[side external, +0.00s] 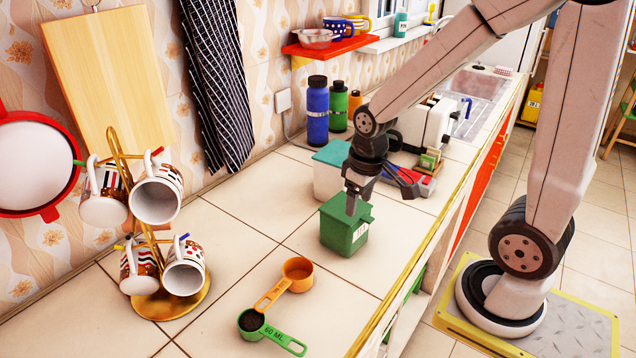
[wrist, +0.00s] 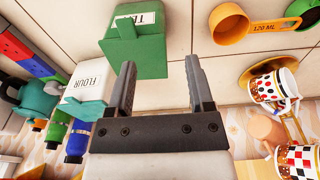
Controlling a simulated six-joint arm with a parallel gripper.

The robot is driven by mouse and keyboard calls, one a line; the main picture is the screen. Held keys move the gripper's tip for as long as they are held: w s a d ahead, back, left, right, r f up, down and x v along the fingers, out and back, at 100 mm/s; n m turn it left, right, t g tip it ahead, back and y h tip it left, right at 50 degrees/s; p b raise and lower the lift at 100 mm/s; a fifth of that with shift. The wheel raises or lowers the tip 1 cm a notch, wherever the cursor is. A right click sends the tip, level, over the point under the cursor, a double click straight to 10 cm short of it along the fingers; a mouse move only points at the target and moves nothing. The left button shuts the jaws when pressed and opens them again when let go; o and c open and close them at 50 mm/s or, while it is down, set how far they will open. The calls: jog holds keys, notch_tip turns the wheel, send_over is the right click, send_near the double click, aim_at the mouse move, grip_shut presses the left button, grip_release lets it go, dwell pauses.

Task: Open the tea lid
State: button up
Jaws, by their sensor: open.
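The green tea canister (side external: 343,240) stands upright on the tiled counter with its green lid (side external: 333,211) shut. It also shows in the wrist view, where its lid (wrist: 145,58) and part of a white label (wrist: 148,18) are visible. My gripper (side external: 352,210) points down at the canister's lid in the side view; whether it touches cannot be told. In the wrist view my gripper (wrist: 160,63) has its two fingers wide apart with nothing between them. The left finger overlaps the lid, and the right finger is beyond the canister's right side.
A white flour canister (side external: 327,182) with a teal lid stands just behind the tea canister. Blue and green bottles (side external: 317,110) stand near the wall. Orange and green measuring cups (side external: 297,272) lie in front. A mug rack (side external: 165,300) stands left. Bare tiles lie between.

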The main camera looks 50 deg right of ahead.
aim_at(368, 218)
jog(key=shift+g, duration=0.6)
jog(key=d, duration=0.1)
jog(key=d+r, duration=0.2)
jog(key=d, duration=0.1)
jog(key=shift+s, duration=0.2)
jog(key=shift+f, duration=0.1)
jog(key=shift+f, duration=3.85)
grip_shut()
